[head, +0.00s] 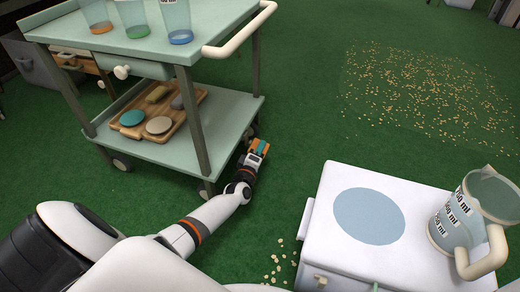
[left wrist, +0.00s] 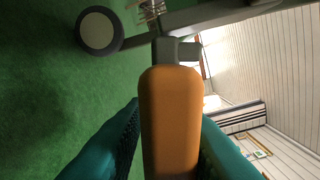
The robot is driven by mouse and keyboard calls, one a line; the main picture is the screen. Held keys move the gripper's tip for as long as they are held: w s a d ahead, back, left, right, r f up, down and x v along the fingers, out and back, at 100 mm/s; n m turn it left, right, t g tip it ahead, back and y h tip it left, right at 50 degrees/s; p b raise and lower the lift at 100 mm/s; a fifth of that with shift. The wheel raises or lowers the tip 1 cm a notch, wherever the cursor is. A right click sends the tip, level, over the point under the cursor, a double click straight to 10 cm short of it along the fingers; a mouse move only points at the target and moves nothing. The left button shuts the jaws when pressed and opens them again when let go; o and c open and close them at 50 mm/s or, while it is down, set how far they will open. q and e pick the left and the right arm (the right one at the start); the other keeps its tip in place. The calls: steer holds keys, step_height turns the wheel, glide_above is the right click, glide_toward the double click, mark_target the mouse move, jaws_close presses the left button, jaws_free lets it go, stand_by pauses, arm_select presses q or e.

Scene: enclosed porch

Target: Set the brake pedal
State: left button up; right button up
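The brake pedal (left wrist: 170,125) is an orange, rounded bar on a grey stem in the left wrist view. In the head view a small orange part (head: 264,147) of it shows by the cart's lower right leg. My left gripper (head: 258,152) is down at that leg. Its teal fingers (left wrist: 170,140) lie on either side of the pedal, very near its edges. I cannot tell whether they touch it. The pedal hides the space between them. My right gripper is not in view.
The pale green cart (head: 230,108) has a wooden board with several pieces on its lower shelf and cups on top. A caster (left wrist: 100,30) is close to the pedal. A white box (head: 330,215) with a jug stands at right. Crumbs (head: 425,95) lie on the green floor.

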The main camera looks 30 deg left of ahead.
arm_select(q)
steer(key=shift+o, duration=1)
steer(key=shift+s+d+r, duration=0.1)
steer(key=shift+s, duration=0.1)
steer(key=p+v, duration=0.7)
steer(key=v, duration=0.4)
steer(key=shift+s, duration=0.3)
